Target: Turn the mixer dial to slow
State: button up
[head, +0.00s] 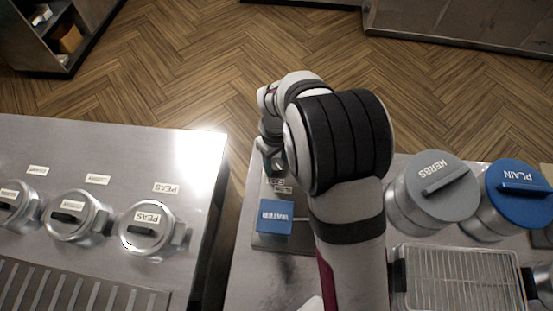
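My arm reaches from the bottom of the head view over the right-hand counter. My gripper (273,167) is small and partly hidden by my own wrist. It is over the far left part of that counter, just beyond small pale labels (281,188). A dark teal piece shows at the fingertips, and I cannot tell whether it is held or part of the gripper. I cannot make out the mixer dial. It may be hidden by my gripper or arm. A blue block marked WATER (274,217) sits on a dark base nearer than the gripper.
A grey HERBS canister (441,186) and a blue-lidded PLAIN canister (520,190) stand right of my arm, behind a wire rack (458,278). Several lidded metal pots, one marked PEAS (147,226), sit on the left counter (120,150). A gap separates the counters.

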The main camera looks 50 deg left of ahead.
aim_at(277, 164)
jog(key=o, duration=0.4)
notch_tip(277, 164, up, 16)
jog(key=shift+f, duration=0.1)
dwell(0.4)
jog(key=w+d+r+m, duration=0.25)
jog(key=d+m, duration=0.25)
jog(key=d, duration=0.5)
jog(key=w+d+r+m, duration=0.25)
jog(key=d+m, duration=0.25)
jog(key=d, duration=0.5)
jog(key=s+d+f+m+y, duration=0.1)
jog(key=s+d+m, duration=0.4)
jog(key=d+m, duration=0.2)
jog(key=s+d+f+m, duration=0.1)
jog(key=s+d+m, duration=0.5)
jog(key=d, duration=0.3)
jog(key=shift+s+f+m+y, duration=0.2)
jog(key=shift+f+m+y, duration=0.05)
jog(key=shift+m+y, duration=0.15)
